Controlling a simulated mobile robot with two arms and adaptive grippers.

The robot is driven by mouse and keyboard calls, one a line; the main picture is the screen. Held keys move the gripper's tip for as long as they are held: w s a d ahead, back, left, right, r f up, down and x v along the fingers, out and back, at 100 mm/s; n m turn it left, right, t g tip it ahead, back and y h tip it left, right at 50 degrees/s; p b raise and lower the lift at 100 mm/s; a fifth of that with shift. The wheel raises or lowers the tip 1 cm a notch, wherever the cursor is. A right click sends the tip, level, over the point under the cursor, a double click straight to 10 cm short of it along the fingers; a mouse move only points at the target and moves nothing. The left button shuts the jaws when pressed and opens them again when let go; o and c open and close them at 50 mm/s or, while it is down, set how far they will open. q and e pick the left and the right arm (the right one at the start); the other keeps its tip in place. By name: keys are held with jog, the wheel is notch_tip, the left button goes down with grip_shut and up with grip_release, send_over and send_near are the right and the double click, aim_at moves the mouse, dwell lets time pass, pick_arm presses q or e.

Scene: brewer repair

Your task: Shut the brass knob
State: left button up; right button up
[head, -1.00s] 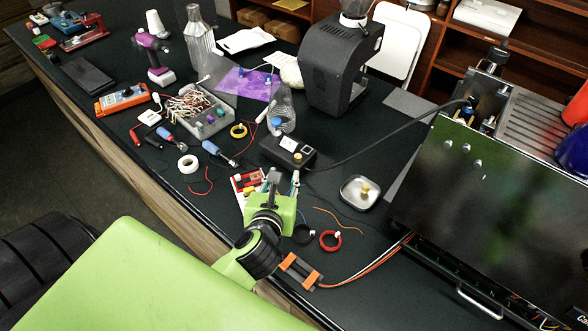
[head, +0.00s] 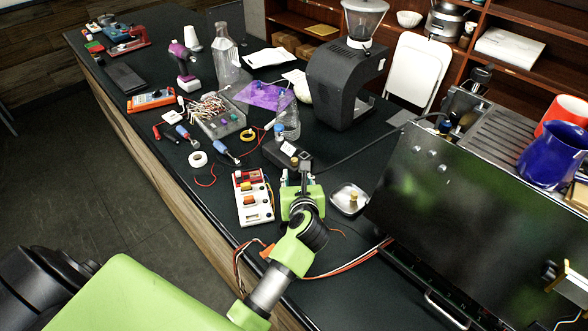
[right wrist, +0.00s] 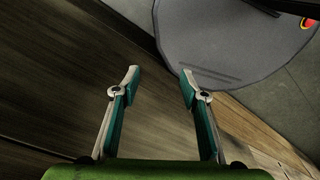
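A brass-coloured fitting (head: 549,271) shows on the machine's panel at the right edge of the head view. A small brass piece (head: 352,201) stands in a metal dish, and another brass-coloured part (head: 447,127) sits in the machine's open top. I cannot tell which is the brass knob. My left gripper (head: 298,178) is above the bench, left of the dish and apart from all three brass parts. Its fingertips look apart, with nothing visible between them. My right gripper (right wrist: 160,77) is open and empty in the right wrist view, with no brass part in sight.
The large dark machine (head: 470,205) fills the right side of the bench. A blue jug (head: 553,155) and a red cup (head: 562,112) stand on it. A grinder (head: 340,85) stands behind. A module board (head: 253,198) and loose wires lie near my left gripper.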

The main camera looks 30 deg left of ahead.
aim_at(295, 162)
pick_arm(q)
jog(key=b+x, duration=0.3)
jog(key=x, duration=0.4)
jog(key=shift+w+f+b, duration=0.15)
jog(key=shift+w+b, duration=0.15)
jog(key=shift+b, duration=0.05)
jog(key=shift+w+a, duration=0.2)
jog(key=shift+w, duration=0.15)
pick_arm(e)
jog(key=f, duration=0.1)
jog(key=d+f, duration=0.1)
jog(key=f, duration=0.1)
jog(key=d+f, duration=0.1)
jog(key=f, duration=0.1)
jog(key=shift+r, duration=0.1)
